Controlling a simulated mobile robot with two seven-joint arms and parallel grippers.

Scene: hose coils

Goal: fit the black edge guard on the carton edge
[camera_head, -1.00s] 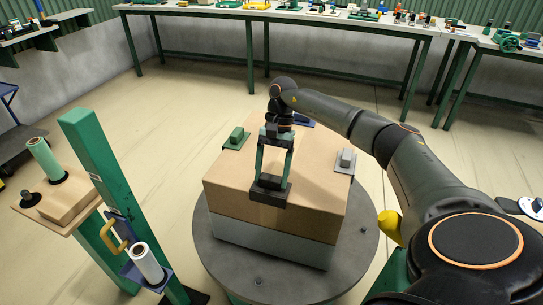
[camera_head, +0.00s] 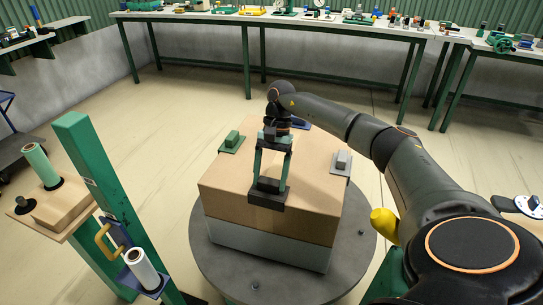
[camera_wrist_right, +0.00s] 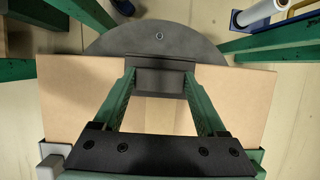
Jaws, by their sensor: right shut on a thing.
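The carton (camera_head: 315,198) is a brown box on a grey block on a round dark turntable. My right gripper (camera_head: 269,182) reaches down over its front edge and is shut on the black edge guard (camera_head: 267,198). In the right wrist view the black edge guard (camera_wrist_right: 161,78) sits between the green fingers and overlaps the middle of the carton edge. I cannot tell whether it is fully seated or slightly above. A green guard (camera_head: 232,142), a grey guard (camera_head: 341,162) and a blue guard (camera_head: 301,125) are at the other edges. My left gripper is out of view.
The turntable (camera_head: 348,255) has bare room around the carton. A green post (camera_head: 98,165) stands at the left, beside a wooden shelf with a green roll (camera_head: 42,165). A white roll (camera_head: 143,268) is on a blue holder. Workbenches line the back wall.

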